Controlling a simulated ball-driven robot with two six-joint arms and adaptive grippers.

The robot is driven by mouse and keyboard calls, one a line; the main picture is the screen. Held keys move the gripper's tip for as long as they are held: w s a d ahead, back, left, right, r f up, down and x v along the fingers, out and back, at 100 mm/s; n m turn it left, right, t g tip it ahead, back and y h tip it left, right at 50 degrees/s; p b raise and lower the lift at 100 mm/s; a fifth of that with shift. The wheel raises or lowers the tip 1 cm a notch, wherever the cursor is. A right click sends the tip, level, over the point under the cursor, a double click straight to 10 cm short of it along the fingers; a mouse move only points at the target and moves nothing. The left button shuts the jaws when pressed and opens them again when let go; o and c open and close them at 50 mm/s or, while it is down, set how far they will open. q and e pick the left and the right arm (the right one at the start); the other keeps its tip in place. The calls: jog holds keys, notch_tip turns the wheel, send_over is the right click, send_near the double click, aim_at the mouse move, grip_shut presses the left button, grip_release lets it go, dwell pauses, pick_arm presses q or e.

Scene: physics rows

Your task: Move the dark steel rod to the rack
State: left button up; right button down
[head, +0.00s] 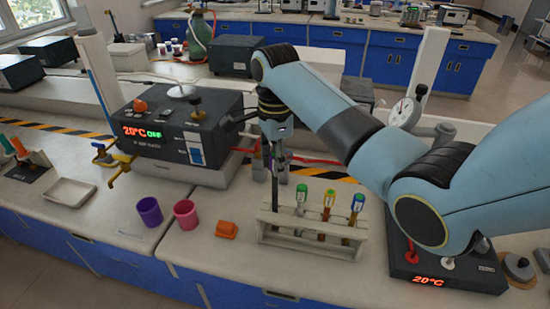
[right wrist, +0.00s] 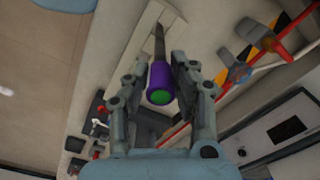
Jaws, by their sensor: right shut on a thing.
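The dark steel rod (head: 275,197) hangs about upright from my right gripper (head: 275,165), at the left end of the pale rack (head: 310,245). In the right wrist view the rod (right wrist: 159,42) runs away from a purple piece with a green end, between the two fingers of my right gripper (right wrist: 166,80). The gripper is shut on it. The rod's lower end is at the rack's top; I cannot tell whether it is in a hole. My left gripper is not in view.
A dark heater box (head: 185,130) stands behind.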

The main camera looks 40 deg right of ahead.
jog(key=shift+f, duration=1.3)
jog(key=shift+f, duration=1.3)
jog(key=shift+f+b, duration=0.1)
jog(key=shift+b, duration=0.2)
jog(key=shift+f+b, duration=0.65)
jog(key=shift+f, duration=0.6)
jog(key=c, duration=0.6)
grip_release()
